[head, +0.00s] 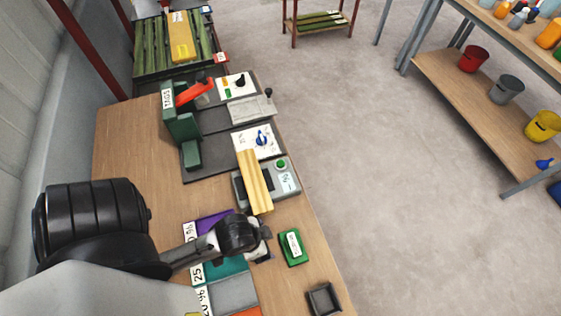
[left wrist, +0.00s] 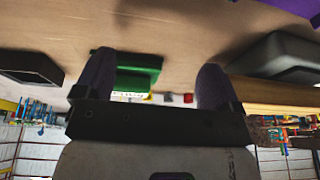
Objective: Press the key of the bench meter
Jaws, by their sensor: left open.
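The bench meter is a grey box (head: 287,188) near the bench's right edge in the head view. It has a round green key (head: 281,163) and a small white label or display. A pale wooden strip (head: 255,180) lies across its left part. My left gripper (head: 267,245) is below the meter in the picture, apart from it, beside a green box with a white label (head: 293,246). In the left wrist view its two fingers (left wrist: 155,85) are spread and empty, with the green box (left wrist: 135,70) beyond them. The key cannot be made out there. My right gripper is not in view.
A small dark tray (head: 323,299) sits near the bench's front corner. Coloured, number-labelled panels (head: 225,267) lie under my left arm. Past the meter are a white panel with a blue knob (head: 260,139) and a green press-like device (head: 182,128) with a red lever.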

